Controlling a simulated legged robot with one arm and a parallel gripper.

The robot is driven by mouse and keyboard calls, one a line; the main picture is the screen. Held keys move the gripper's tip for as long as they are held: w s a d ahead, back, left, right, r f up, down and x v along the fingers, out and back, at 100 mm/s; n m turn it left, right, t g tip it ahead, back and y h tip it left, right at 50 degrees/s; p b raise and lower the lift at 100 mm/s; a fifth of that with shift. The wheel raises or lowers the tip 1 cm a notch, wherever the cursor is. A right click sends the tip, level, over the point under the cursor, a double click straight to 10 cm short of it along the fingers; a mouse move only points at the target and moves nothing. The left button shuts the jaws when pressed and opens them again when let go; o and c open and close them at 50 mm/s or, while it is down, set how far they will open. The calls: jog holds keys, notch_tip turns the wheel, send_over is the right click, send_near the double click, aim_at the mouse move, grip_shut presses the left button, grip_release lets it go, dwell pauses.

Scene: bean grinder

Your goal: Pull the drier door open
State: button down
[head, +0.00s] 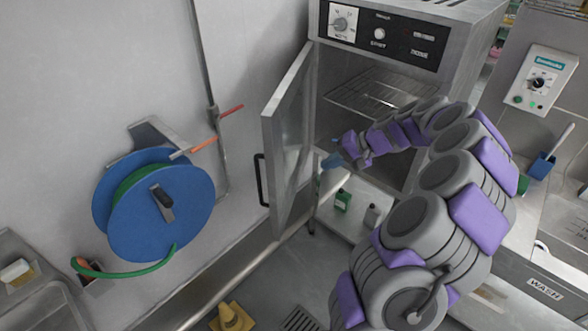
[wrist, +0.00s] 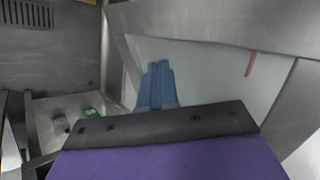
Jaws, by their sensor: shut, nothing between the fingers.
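The drier (head: 405,105) stands at the top centre with its door (head: 290,145) swung well open to the left. The door has a metal frame, a glass pane and a black handle (head: 261,180) on its outer face. My gripper (head: 328,161) is at the inner side of the open door, in front of the drier's opening, with its blue fingers shut and empty. In the wrist view the fingers (wrist: 157,72) are together in front of the door's glass (wrist: 200,68). I cannot tell whether they touch it.
A wire rack (head: 372,97) is inside the drier. A blue hose reel (head: 155,205) is on the left wall, with red valve levers (head: 231,111) beside it. A yellow cone (head: 231,317) stands on the floor.

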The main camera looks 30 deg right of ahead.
aim_at(282, 177)
jog(key=shift+w+a+r+b+x, duration=0.25)
jog(key=shift+r+b+x, duration=0.15)
jog(key=shift+x, duration=1.75)
jog(key=shift+w+a+r+b+x, duration=0.2)
jog(key=shift+r+b+x, duration=0.15)
jog(key=shift+x, duration=1.75)
jog(key=shift+w+a+r+b+x, duration=0.25)
jog(key=shift+b+x, duration=0.2)
jog(key=shift+x, duration=1.7)
jog(key=shift+w, duration=0.1)
jog(key=w+a+m+t+h+p, duration=0.1)
jog(key=w+a+m+p, duration=0.2)
jog(key=w+a, duration=0.5)
jog(key=shift+a+t+h, duration=0.3)
jog(key=shift+a+h, duration=0.1)
jog(key=shift+a, duration=0.05)
jog(key=shift+d+r, duration=0.1)
